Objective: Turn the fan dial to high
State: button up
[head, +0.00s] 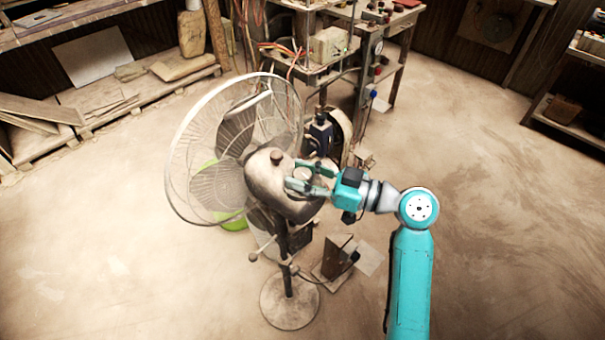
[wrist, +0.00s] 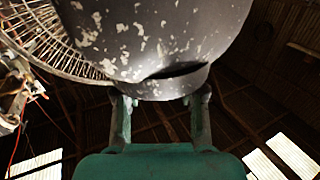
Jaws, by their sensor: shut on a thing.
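The pedestal fan (head: 270,172) stands in the middle of the head view, with a round wire cage and a worn grey motor housing. The fan dial (head: 302,173) is a round knob on the back of the housing, at the side facing my arm. My gripper (head: 305,176) reaches it from the right, one finger on each side, shut on the dial. In the wrist view, the chipped grey housing (wrist: 150,35) fills the top, and the dial's rounded edge (wrist: 165,88) sits between the fingers of my gripper (wrist: 161,100). The dial's markings and setting are not visible.
The fan's round base (head: 290,303) is on the floor. A dark box-like object (head: 336,257) stands close to the right of it. Behind the fan is a workbench with equipment (head: 333,45). The floor at right (head: 500,200) is clear.

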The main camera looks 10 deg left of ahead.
jog(key=m+t+h, duration=0.1)
jog(key=t, duration=0.1)
jog(key=m+t, duration=0.2)
jog(key=shift+s+a+t+h, duration=0.1)
jog(key=shift+s+t+h, duration=0.05)
jog(key=shift+t+h, duration=0.2)
jog(key=m+t+h, duration=0.3)
jog(key=t, duration=0.1)
jog(key=shift+m+h, duration=0.25)
jog(key=shift+m, duration=0.05)
jog(key=shift+m+t+h, duration=1.15)
jog(key=shift+m+h, duration=0.45)
jog(key=shift+h, duration=0.6)
jog(key=shift+m+t+h, duration=1.1)
jog(key=shift+m+h, duration=0.5)
jog(key=shift+h, duration=0.6)
jog(key=m+h, duration=0.3)
jog(key=h, duration=0.2)
jog(key=m+h, duration=0.3)
jog(key=h, duration=0.1)
jog(key=shift+a+g+h, duration=0.1)
jog(key=shift+g+h, duration=0.3)
jog(key=m+g+h, duration=0.3)
jog(key=h, duration=0.1)
jog(key=m+g+h, duration=0.2)
jog(key=m+h, duration=0.1)
jog(key=shift+m+g+h, duration=0.3)
jog(key=shift+g+h, duration=0.1)
jog(key=o, duration=1.2)
jog(key=shift+c, duration=0.2)
